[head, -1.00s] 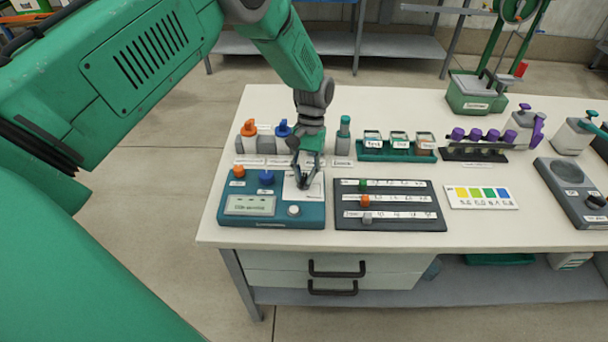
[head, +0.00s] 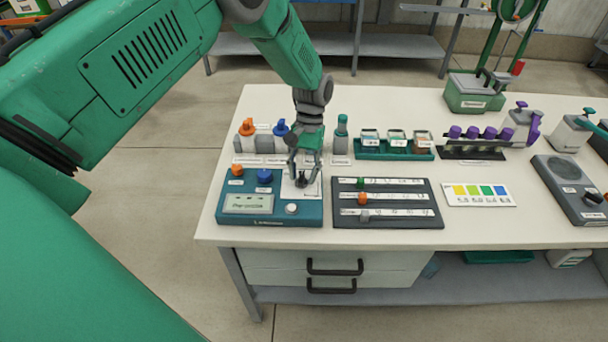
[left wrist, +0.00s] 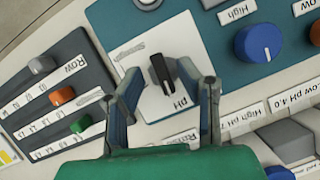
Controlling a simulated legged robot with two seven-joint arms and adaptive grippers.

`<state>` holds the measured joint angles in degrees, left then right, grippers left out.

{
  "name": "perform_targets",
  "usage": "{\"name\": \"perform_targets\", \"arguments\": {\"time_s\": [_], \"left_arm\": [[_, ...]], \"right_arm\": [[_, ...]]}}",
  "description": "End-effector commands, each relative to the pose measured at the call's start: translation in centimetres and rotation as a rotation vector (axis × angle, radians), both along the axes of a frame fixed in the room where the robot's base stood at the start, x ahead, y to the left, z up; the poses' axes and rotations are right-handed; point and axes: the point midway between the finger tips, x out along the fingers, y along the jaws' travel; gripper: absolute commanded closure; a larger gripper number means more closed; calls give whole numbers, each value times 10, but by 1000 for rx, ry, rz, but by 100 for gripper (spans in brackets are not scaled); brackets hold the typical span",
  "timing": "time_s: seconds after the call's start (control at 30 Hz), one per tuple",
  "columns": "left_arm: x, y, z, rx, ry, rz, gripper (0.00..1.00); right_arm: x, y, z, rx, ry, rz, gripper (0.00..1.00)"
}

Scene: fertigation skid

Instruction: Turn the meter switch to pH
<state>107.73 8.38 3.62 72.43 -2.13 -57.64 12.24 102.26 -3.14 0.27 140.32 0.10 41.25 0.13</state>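The meter (head: 270,211) is a teal box at the table's left front, with a display (head: 248,204) whose small text I cannot read surely. Its switch is a black bar knob (left wrist: 161,72) on a white plate (left wrist: 150,45). In the left wrist view, one end of the bar points towards the printed "pH" label (left wrist: 181,100). My left gripper (head: 303,182) is above this plate; in the left wrist view, its two fingers (left wrist: 160,78) stand apart on either side of the knob, with gaps showing. My right gripper is not in view.
An orange knob (head: 237,171), a blue knob (head: 265,175) and a white button (head: 291,209) sit on the meter close by. A dark slider board (head: 388,216) lies just to its right. Bottles (head: 280,139) and a teal vial tray (head: 385,155) stand behind.

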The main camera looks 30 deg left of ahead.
Motion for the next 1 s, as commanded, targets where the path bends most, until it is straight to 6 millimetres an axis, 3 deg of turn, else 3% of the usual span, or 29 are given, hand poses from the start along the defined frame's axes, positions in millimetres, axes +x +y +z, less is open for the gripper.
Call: {"name": "perform_targets", "arguments": {"time_s": [0.5, 0.7, 1.0], "left_arm": [[37, 8, 90, 1, -2, 0, 69], [41, 9, 104, 0, 2, 0, 69], [41, 9, 105, 0, 1, -1, 69]], "right_arm": [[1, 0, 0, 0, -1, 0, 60], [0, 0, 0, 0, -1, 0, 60], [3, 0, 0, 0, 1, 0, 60]]}}
